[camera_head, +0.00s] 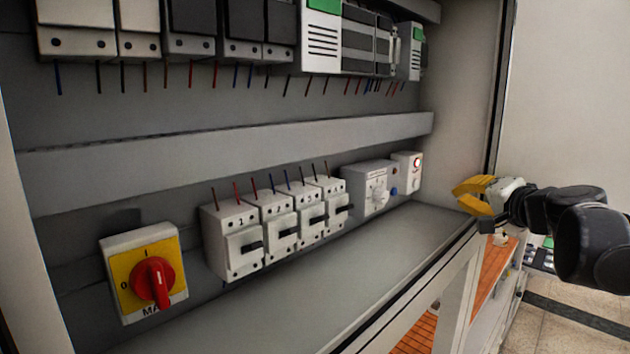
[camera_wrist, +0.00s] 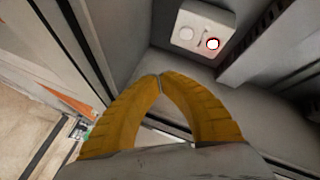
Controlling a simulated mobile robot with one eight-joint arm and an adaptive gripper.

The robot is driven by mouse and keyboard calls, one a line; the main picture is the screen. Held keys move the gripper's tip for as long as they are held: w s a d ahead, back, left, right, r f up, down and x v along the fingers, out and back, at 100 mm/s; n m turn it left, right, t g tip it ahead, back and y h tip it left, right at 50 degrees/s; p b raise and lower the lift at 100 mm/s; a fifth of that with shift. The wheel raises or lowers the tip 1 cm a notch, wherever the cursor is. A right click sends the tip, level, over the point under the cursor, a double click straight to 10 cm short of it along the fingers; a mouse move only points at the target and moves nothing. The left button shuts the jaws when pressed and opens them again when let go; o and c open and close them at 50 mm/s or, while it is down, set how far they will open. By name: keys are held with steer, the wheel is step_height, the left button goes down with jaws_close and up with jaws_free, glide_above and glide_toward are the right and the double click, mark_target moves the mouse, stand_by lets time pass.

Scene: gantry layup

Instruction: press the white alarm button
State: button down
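A small white box (camera_head: 401,178) is mounted at the right end of the lower row in the cabinet. On its face is a round button (camera_head: 417,161) with a white centre and a red ring. The wrist view shows the same box (camera_wrist: 213,16) at the top, with the red-ringed white button (camera_wrist: 212,43) and a plain pale round part (camera_wrist: 187,33) beside it. My gripper (camera_head: 462,198) has yellow fingers and is at the cabinet's right front edge, apart from the box. In the wrist view its fingertips (camera_wrist: 160,78) meet with nothing between them.
A grey socket unit (camera_head: 368,190) stands left of the box. Several white breakers (camera_head: 232,240) and a red rotary switch (camera_head: 152,282) on a yellow plate are farther left. The grey cabinet floor (camera_head: 300,300) is bare. The cabinet's right side wall (camera_head: 465,90) is close to my gripper.

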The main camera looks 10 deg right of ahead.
mark_target(419, 186)
steer(key=shift+w+a, duration=1.1)
steer(key=shift+w, duration=0.3)
steer(key=shift+w+a, duration=1.05)
steer(key=shift+w, duration=0.3)
steer(key=shift+w+a, duration=0.1)
steer(key=shift+w+a, duration=0.15)
steer(key=shift+w, duration=0.1)
steer(key=shift+w+a, duration=0.25)
steer(key=shift+w, duration=0.05)
steer(key=shift+s+d, duration=0.5)
steer(key=shift+s, duration=0.2)
stand_by(0.3)
steer(key=shift+s+d, duration=0.8)
steer(key=shift+s, duration=0.2)
steer(key=shift+s+d, duration=0.75)
steer(key=shift+s, duration=0.2)
